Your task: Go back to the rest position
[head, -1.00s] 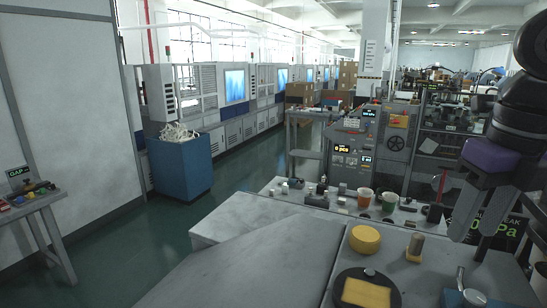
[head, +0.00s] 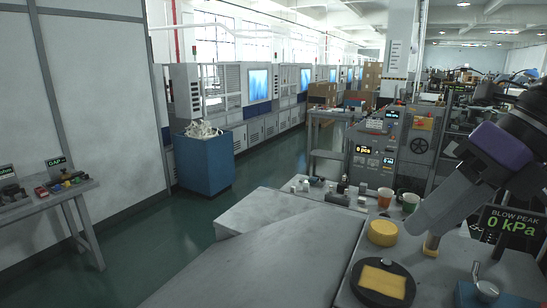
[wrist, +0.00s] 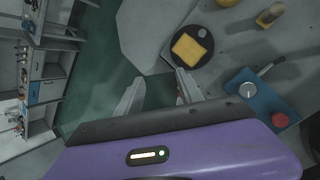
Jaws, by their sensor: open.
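My gripper (head: 418,222) is at the right of the head view, with purple housing and grey fingers slanting down and left above the bench. In the wrist view its two fingers (wrist: 158,78) stand apart with nothing between them, so it is open and empty. Below the gripper in the head view are a round yellow block (head: 382,232) and a small yellow-based piece with a grey top (head: 431,243), partly hidden by the fingers. A black round plate (head: 407,290) carries a yellow square pad (head: 384,281); the pad also shows in the wrist view (wrist: 188,48).
The grey bench (head: 250,270) fills the front. Cups (head: 385,197), small parts and a control panel (head: 372,150) stand behind it. A "BLOW PEAK 0 kPa" display (head: 510,222) is at the right. A blue bin (head: 205,165) and a side table (head: 50,200) stand at the left, with green floor between.

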